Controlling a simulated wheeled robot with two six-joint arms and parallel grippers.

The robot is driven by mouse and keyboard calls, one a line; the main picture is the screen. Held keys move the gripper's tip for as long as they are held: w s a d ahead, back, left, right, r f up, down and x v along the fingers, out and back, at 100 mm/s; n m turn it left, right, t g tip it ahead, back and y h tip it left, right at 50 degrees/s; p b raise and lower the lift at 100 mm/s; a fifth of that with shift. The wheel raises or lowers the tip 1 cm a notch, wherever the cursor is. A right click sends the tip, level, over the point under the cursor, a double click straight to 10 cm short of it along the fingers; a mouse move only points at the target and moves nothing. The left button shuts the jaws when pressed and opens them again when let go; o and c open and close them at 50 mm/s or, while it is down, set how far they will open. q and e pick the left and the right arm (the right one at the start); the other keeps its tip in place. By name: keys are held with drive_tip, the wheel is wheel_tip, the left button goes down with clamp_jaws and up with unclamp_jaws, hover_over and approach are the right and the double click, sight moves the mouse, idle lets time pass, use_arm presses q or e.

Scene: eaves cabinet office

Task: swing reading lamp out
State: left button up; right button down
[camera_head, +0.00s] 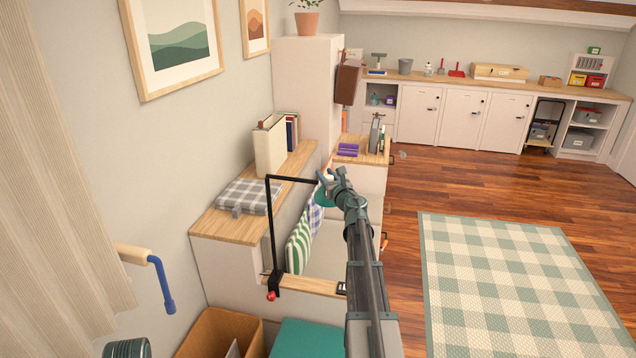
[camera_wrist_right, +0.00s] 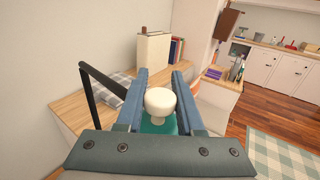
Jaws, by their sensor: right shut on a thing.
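The reading lamp has a thin black jointed arm (camera_head: 270,225) that rises from a clamp with a red knob (camera_head: 271,296) on a wooden ledge. Its upper bar runs right to a teal shade (camera_head: 325,197), partly hidden by my right gripper (camera_head: 330,180). In the right wrist view, a cream knob (camera_wrist_right: 160,101) on top of the teal shade (camera_wrist_right: 158,127) sits between the blue fingers of my right gripper (camera_wrist_right: 160,92). The right gripper is shut on this knob. The lamp's black arm (camera_wrist_right: 100,82) also shows at the left there. My left gripper is not in view.
A bench nook with a striped cushion (camera_head: 299,246) lies below the lamp. A shelf top (camera_head: 225,226) behind it holds a folded plaid cloth (camera_head: 248,196) and a cream binder (camera_head: 270,147). Wooden floor is open to the right.

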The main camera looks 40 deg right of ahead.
drive_tip(key=shift+w+d+n+t+y, duration=0.3)
drive_tip(key=shift+w+d+n+y, duration=0.8)
drive_tip(key=shift+w+d+y, duration=0.55)
drive_tip(key=shift+s+d, duration=0.1)
drive_tip(key=shift+s, duration=0.05)
drive_tip(key=shift+y, duration=0.25)
drive_tip(key=c, duration=0.5)
unclamp_jaws()
drive_tip(key=shift+c, duration=0.2)
drive_tip(key=s+a, duration=0.1)
drive_tip(key=s, duration=1.2)
drive_tip(key=shift+s, duration=0.4)
drive_tip(key=shift+a, duration=0.1)
